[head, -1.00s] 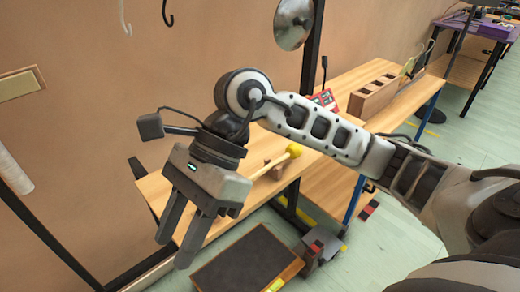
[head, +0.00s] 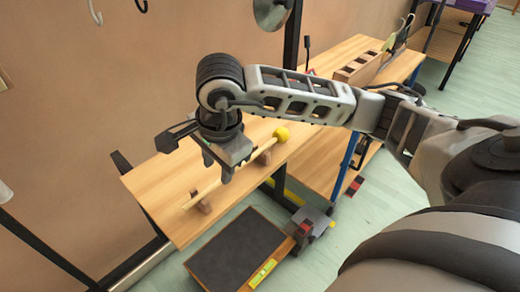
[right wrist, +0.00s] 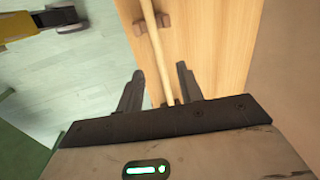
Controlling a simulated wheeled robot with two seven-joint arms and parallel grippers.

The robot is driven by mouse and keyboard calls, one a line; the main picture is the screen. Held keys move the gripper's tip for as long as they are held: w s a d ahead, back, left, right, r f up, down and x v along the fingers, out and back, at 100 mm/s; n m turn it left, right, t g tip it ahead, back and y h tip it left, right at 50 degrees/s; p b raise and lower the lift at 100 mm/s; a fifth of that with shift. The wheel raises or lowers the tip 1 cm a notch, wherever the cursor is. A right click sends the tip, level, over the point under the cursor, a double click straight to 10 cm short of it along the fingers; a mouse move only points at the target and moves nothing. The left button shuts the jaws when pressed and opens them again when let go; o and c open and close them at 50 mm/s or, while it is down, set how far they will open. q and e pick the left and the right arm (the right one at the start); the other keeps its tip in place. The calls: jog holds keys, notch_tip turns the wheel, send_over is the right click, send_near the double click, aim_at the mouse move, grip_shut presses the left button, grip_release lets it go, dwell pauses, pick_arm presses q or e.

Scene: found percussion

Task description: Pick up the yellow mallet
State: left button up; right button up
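The yellow mallet has a round yellow head (head: 282,134) and a long pale wooden handle. It lies across two small wooden rests on the workbench, one rest (head: 264,157) near the head and the other (head: 204,205) near the handle end. My right gripper (head: 224,177) is over the handle, pointing down. In the right wrist view the handle (right wrist: 155,45) runs between the fingers of my open right gripper (right wrist: 160,72), with a gap to each side. The mallet's head is out of that view. My left gripper is not in view.
The wooden workbench (head: 160,190) stands against the wall. A wooden box with compartments (head: 360,68) is farther back on a bench. A black-topped platform (head: 235,250) stands on the floor in front. A metal disc (head: 272,12) hangs above.

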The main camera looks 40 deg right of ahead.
aim_at(218, 182)
jog(key=shift+w+f+p, duration=0.2)
jog(key=shift+f, duration=0.7)
jog(key=shift+w+f+p, duration=0.15)
jog(key=shift+f, duration=0.7)
jog(key=shift+w+f+p, duration=0.2)
jog(key=shift+f, duration=0.7)
grip_shut()
